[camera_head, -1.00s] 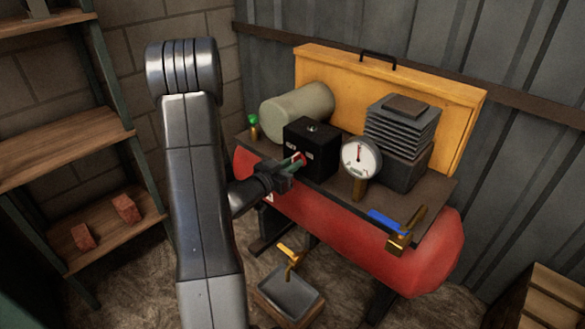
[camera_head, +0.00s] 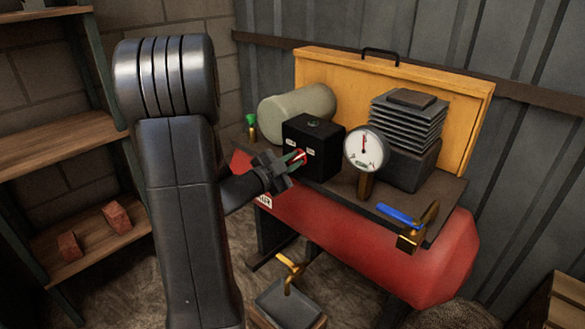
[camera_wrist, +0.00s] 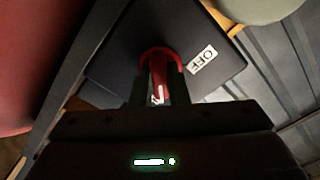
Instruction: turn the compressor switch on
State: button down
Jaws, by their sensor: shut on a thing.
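The compressor switch is a red knob (camera_head: 299,156) on the front of a black box (camera_head: 326,142) on the compressor's deck. In the wrist view the red knob (camera_wrist: 158,72) with a white mark sits between my fingers. A white OFF label (camera_wrist: 203,59) is beside it on the black face; the other label is hidden there. In the head view two small pale labels show above the knob, too small to read. My gripper (camera_head: 293,161) is shut on the knob, its fingers along both sides.
A round pressure gauge (camera_head: 365,148) stands just right of the box. A blue-handled valve (camera_head: 400,216) is at the deck's right end. The red tank (camera_head: 370,250) lies below. A wooden shelf (camera_head: 70,145) stands at left.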

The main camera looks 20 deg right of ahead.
jog(key=shift+m, duration=0.4)
jog(key=c, duration=1.4)
grip_release()
jog(key=p+v, duration=0.2)
jog(key=v, duration=1.2)
jog(key=shift+d, duration=0.1)
jog(key=b+x, duration=0.2)
jog(key=x, duration=1.2)
